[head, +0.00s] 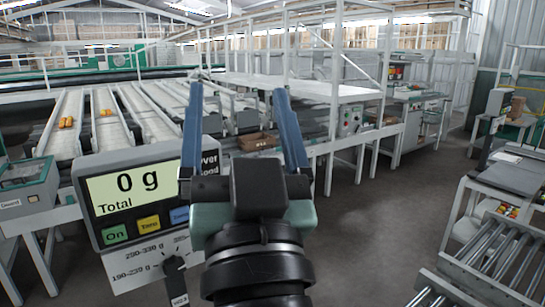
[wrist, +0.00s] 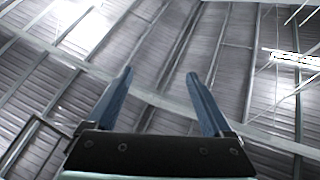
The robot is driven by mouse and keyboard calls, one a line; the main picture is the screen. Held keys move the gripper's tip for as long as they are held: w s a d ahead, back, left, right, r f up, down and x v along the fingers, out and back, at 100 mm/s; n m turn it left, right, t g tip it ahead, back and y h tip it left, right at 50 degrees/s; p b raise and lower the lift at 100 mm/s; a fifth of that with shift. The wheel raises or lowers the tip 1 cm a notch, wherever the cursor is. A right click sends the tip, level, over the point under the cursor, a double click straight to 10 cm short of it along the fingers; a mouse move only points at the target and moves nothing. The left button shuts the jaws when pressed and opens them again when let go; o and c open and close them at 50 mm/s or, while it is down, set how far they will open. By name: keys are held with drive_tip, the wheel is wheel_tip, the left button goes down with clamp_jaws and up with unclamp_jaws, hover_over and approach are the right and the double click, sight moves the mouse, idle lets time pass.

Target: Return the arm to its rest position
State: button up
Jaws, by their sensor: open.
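My gripper (head: 238,92) stands raised in the middle of the head view. Its two blue fingers point up and are spread apart, with nothing between them. In the wrist view my gripper (wrist: 160,84) is also open and empty, with only the roof behind it. Below it in the head view, the black wrist and arm links cover part of the scene.
A scale display (head: 130,195) reading 0 g stands close at left, partly behind my gripper. Sloped lanes (head: 75,120) carry a few orange tomatoes. A brown box (head: 258,141) lies behind the fingers. A roller conveyor (head: 490,265) is at lower right. Grey floor (head: 370,225) is clear at centre right.

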drive_tip(key=s+d+r+t+h+p, duration=0.2)
drive_tip(key=s+d+r+t+h, duration=0.15)
drive_tip(key=s+r, duration=0.55)
wheel_tip(320, 180, up, 13)
drive_tip(key=w+p, duration=0.2)
drive_tip(key=p, duration=0.9)
drive_tip(key=shift+w+a+f+m+p, duration=0.2)
drive_tip(key=shift+a+m+p, duration=0.1)
drive_tip(key=shift+p, duration=0.1)
